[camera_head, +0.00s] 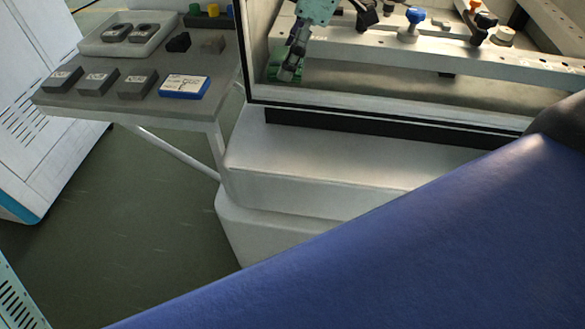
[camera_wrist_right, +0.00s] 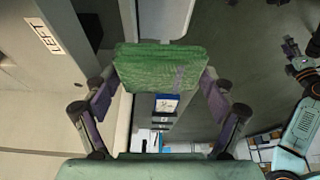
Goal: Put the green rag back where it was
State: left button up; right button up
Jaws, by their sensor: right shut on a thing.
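The green rag (camera_wrist_right: 158,68) is a folded, textured pad held between the two fingers of my right gripper (camera_wrist_right: 160,88) in the right wrist view. In the head view, my right gripper (camera_head: 289,70) reaches down from the top into the left front corner of the machine's tank. The green rag (camera_head: 275,68) shows there partly behind the fingers. I cannot tell whether the rag touches the tank floor or wall.
Left of the tank stands a grey side table (camera_head: 60,103) with grey blocks, a blue-and-white box (camera_head: 184,86) and a pale tray (camera_head: 95,46). The tank's front rim (camera_head: 400,123) is close to the gripper. A clamp rail with colored knobs (camera_head: 412,18) runs behind.

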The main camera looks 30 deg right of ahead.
aim_at(302, 71)
jog(key=s+f, duration=0.3)
jog(key=s, duration=0.1)
jog(key=shift+a, duration=0.35)
jog(key=shift+m, duration=0.3)
notch_tip(302, 71, down, 14)
jog(key=b, duration=0.5)
jog(key=shift+w+r, duration=0.15)
jog(key=shift+f+b, duration=1.1)
jog(key=shift+f, duration=1.1)
jog(key=shift+f+b, duration=0.3)
jog(key=shift+b, duration=0.05)
jog(key=o, duration=1.1)
jog(key=shift+r, duration=0.1)
jog(key=shift+c, duration=0.2)
